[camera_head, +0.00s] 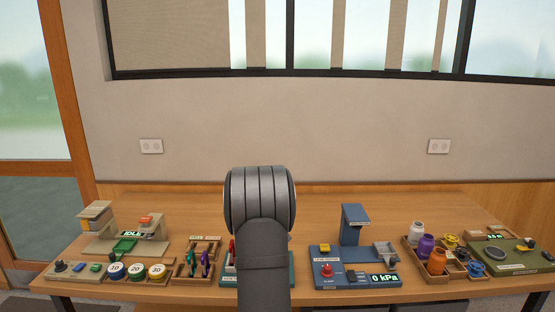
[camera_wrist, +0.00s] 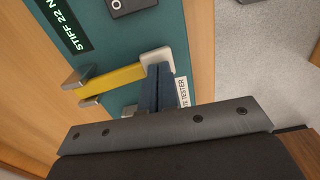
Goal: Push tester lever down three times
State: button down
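The tester is a teal base (camera_head: 229,280), mostly hidden behind my arm in the head view.
Left of my arm are a rack of pens (camera_head: 196,264), round pots (camera_head: 137,271) and a station whose display reads "IDLE" (camera_head: 132,233). To the right stand a blue pressure station (camera_head: 354,228) reading 0 kPa and a tray of bottles (camera_head: 430,258). The table's back strip is clear.

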jog(key=shift+r, duration=1.75)
jog(key=shift+r, duration=2.5)
jog(key=shift+f, duration=2.5)
